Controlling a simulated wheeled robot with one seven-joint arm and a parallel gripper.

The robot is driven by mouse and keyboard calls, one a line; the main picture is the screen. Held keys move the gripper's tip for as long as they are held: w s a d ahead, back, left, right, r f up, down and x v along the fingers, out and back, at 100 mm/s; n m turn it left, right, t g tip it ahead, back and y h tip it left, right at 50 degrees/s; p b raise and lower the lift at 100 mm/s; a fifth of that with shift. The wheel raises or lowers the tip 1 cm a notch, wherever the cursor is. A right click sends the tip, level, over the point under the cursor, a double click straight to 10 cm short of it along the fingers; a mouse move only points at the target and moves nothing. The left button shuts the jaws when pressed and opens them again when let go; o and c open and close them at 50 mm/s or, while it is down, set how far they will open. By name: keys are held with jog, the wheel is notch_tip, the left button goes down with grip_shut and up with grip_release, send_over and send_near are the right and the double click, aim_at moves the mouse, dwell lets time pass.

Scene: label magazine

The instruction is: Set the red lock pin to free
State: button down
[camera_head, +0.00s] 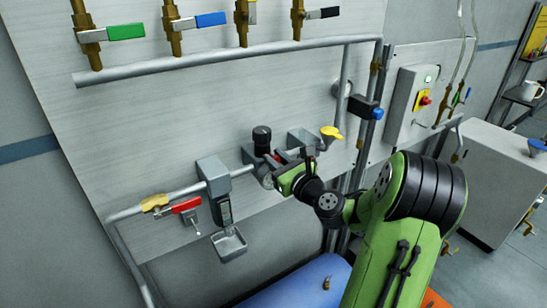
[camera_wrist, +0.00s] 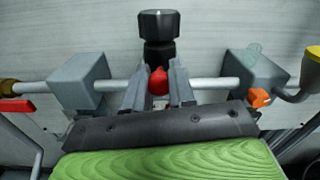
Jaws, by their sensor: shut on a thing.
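The red lock pin (camera_wrist: 158,81) shows as a rounded red head in the middle of the wrist view. It sits in front of the grey pipe, just below a black knob (camera_wrist: 158,30). The two fingers of my gripper (camera_wrist: 158,90) stand on either side of the red head and are shut on it. The pin's lower part is hidden by my gripper. In the head view my gripper (camera_head: 285,172) is at the pipe beside the black knob (camera_head: 262,138), and it hides most of the pin there. I cannot tell the pin's setting.
Grey blocks (camera_wrist: 80,80) and (camera_wrist: 252,72) flank my fingers. An orange knob (camera_wrist: 260,98) and a yellow part (camera_wrist: 314,53) are at right.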

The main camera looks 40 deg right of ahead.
jog(key=shift+f, duration=0.1)
jog(key=c, duration=1.3)
grip_release()
jog(key=shift+o, duration=0.5)
jog(key=shift+s, duration=0.2)
jog(key=s+a+b, duration=0.1)
jog(key=s+b, duration=0.4)
jog(key=s, duration=1)
jog(key=shift+s+b, duration=0.3)
jog(key=shift+s, duration=0.1)
